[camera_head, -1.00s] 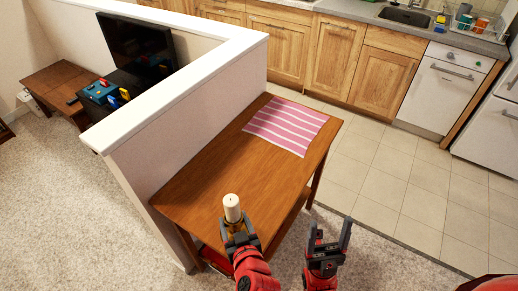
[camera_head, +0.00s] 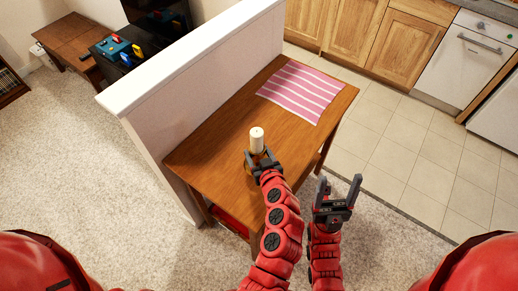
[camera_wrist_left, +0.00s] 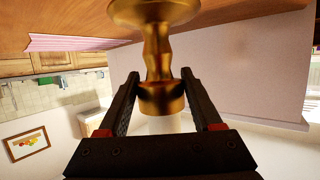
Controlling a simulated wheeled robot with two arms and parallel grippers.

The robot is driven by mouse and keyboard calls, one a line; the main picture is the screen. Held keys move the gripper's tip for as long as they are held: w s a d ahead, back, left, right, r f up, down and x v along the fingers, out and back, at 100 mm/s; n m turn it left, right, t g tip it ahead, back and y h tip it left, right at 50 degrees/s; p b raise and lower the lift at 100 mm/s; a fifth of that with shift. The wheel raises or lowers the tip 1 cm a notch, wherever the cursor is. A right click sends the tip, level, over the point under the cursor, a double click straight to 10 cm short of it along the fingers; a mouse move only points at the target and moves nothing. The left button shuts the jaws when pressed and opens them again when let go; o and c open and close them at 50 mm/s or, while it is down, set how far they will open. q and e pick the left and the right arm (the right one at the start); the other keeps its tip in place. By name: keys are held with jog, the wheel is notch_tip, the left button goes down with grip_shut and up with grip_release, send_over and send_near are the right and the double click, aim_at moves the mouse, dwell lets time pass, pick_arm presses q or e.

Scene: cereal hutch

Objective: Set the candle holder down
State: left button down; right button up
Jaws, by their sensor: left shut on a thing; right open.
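My left gripper (camera_head: 263,163) is shut on a gold candle holder (camera_wrist_left: 157,50) with a cream candle (camera_head: 257,140) upright in it. The holder is over the near part of the wooden table (camera_head: 215,145). In the left wrist view, which looks upside down, the black fingers (camera_wrist_left: 160,98) stand either side of the holder's upper part. Its wide base is close to the tabletop; I cannot tell whether it touches. The gripper hides most of the holder in the head view. My right gripper (camera_head: 338,200) is open and empty, right of the table's near edge.
A pink striped cloth (camera_head: 300,90) lies on the table's far end. A low white-topped wall (camera_head: 205,85) runs along the table's left side. The tabletop between holder and cloth is clear. Wooden kitchen cabinets (camera_head: 395,40) stand beyond the tiled floor.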

pick_arm(q)
jog(key=shift+w+d, duration=0.15)
jog(key=shift+w, duration=0.85)
jog(key=shift+w+f+p, duration=0.2)
jog(key=shift+w+p, duration=0.15)
jog(key=shift+p, duration=0.05)
notch_tip(320, 180, down, 3)
jog(key=shift+p, duration=0.4)
jog(key=shift+f, duration=0.15)
jog(key=shift+f+b, duration=0.15)
jog(key=shift+b, duration=0.15)
jog(key=shift+c, duration=0.3)
grip_release()
